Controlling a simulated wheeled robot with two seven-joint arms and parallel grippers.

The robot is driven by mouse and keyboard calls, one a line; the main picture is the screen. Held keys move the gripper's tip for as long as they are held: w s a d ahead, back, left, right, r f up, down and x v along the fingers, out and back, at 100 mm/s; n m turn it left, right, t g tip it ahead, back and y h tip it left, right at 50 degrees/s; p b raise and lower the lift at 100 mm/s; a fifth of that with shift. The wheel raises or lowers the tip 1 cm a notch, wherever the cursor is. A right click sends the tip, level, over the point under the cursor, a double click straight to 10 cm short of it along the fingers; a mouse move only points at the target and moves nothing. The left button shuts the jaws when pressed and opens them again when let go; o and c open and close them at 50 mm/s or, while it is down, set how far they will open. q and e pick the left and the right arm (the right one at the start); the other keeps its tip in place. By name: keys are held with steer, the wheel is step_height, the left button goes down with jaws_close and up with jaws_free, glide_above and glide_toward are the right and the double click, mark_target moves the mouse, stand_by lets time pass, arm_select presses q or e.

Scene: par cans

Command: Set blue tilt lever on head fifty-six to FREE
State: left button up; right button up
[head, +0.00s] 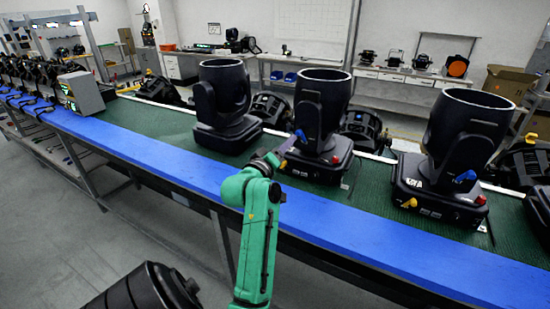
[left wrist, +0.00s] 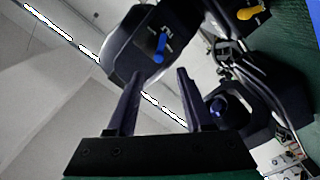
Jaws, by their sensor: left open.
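Three black moving heads stand on the bench: a left one (head: 224,100), a middle one (head: 322,105) and a right one (head: 458,140). Their numbers are too small to read. My left gripper (head: 287,148) is open and empty in front of the middle head. In the left wrist view a blue lever (left wrist: 160,47) shows beyond the open fingers (left wrist: 160,74), in line with the gap, apparently apart from them. Its scale marks are unreadable.
More black fixtures (head: 270,110) lie behind the row. The blue front edge (head: 150,150) of the bench is clear. A black round object (head: 145,290) is at the bottom left.

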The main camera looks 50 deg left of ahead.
arm_select(q)
steer(key=v, duration=0.7)
steer(key=shift+p, duration=0.4)
steer(key=shift+w, duration=0.1)
